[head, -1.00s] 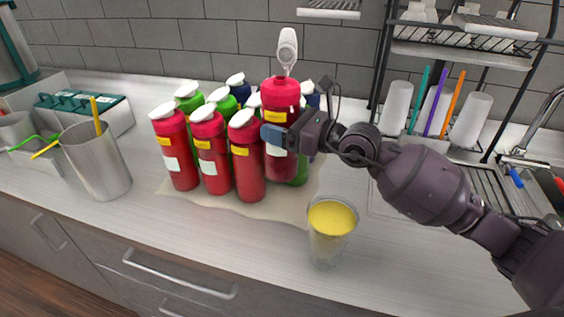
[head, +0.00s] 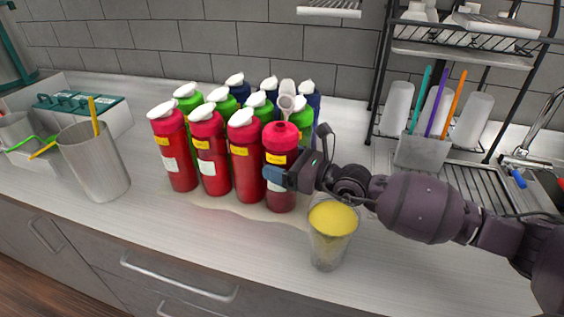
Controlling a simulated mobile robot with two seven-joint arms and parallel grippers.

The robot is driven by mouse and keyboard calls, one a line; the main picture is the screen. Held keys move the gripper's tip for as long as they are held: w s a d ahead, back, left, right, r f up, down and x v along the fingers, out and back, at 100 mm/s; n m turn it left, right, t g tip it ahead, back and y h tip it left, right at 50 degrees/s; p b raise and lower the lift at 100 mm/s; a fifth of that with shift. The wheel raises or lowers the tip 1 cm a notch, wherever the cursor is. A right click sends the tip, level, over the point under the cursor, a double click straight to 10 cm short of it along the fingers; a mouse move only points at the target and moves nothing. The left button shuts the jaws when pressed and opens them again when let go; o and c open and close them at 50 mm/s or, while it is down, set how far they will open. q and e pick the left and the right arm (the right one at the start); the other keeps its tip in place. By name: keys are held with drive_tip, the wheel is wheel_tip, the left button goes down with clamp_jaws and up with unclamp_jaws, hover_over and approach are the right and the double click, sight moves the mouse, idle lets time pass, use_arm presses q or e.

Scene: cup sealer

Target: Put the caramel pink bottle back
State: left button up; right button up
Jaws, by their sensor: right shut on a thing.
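The pink-red bottle (head: 281,190) with a red top and a pale spout stands upright at the right end of the front row of red bottles (head: 247,170). It appears to rest on the beige mat (head: 232,212), though its base contact is hard to judge. My right gripper (head: 277,177) is shut on this bottle from the right side. Its neighbour on the left is very close or touching. My left gripper is not in view.
Green bottles (head: 188,97) and blue bottles (head: 237,86) stand behind the red ones. A glass with yellow content (head: 331,247) stands close in front of my right gripper. A metal cup (head: 95,170) stands left. A dish rack (head: 465,158) is at right.

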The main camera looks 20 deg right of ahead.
idle(0.3)
drive_tip(key=o, duration=1.2)
drive_tip(key=shift+f, duration=0.1)
drive_tip(key=shift+o, duration=1)
drive_tip(key=shift+r, duration=0.25)
drive_tip(key=b+v, duration=0.1)
drive_tip(key=v, duration=0.6)
drive_tip(key=shift+s+d+b, duration=0.2)
drive_tip(key=shift+b, duration=0.2)
